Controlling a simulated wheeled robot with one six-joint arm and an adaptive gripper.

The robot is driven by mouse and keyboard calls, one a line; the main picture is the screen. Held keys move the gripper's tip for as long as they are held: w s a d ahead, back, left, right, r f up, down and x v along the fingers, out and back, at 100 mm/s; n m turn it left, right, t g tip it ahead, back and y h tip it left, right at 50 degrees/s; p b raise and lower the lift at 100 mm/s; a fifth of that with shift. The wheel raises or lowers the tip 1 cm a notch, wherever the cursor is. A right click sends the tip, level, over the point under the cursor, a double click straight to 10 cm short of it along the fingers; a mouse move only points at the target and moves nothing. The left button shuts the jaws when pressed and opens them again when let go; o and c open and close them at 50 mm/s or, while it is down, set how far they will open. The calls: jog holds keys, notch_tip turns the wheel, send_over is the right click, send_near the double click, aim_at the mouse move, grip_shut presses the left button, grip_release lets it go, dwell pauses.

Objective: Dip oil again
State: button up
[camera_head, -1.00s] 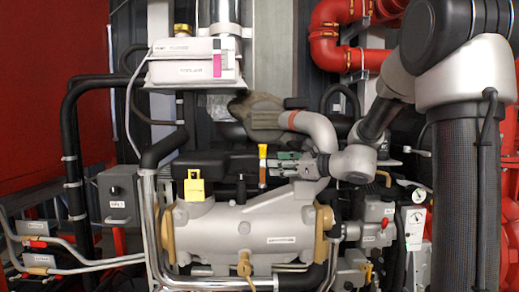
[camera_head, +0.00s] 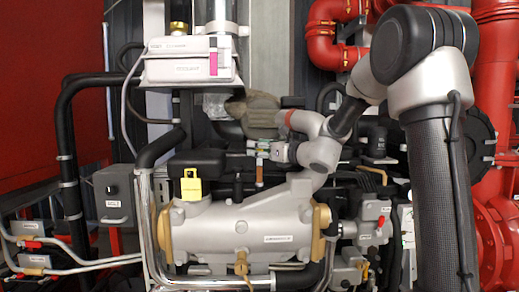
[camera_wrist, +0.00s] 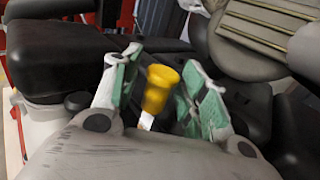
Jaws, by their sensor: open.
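The dipstick has a yellow cylindrical handle (camera_wrist: 160,88), which stands between my two green-padded fingers in the wrist view. A pale strip shows just below the handle. My gripper (camera_wrist: 158,100) is open, with a gap on both sides of the handle. In the head view my gripper (camera_head: 258,150) is at the dipstick's top, above the grey engine block, and hides the handle. Only a short orange-brown part of the dipstick (camera_head: 259,175) shows below the fingers. Its lower end is hidden.
A yellow square cap (camera_head: 191,187) stands left of the dipstick on the grey engine block (camera_head: 240,235). A black cylinder (camera_head: 210,163) lies behind it. A silver pipe (camera_head: 300,122) is close to my gripper. Red pipes (camera_head: 330,40) are at the upper right.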

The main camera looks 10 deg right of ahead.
aim_at(260, 161)
jog(key=shift+c, duration=0.4)
grip_shut()
jog(key=shift+f, duration=2.25)
jog(key=shift+o, duration=0.4)
grip_release()
jog(key=shift+s, duration=0.1)
jog(key=v, duration=1)
jog(key=shift+s+d, duration=0.2)
jog(key=shift+d, duration=0.05)
jog(key=shift+s+d, duration=0.35)
jog(key=shift+s, duration=0.25)
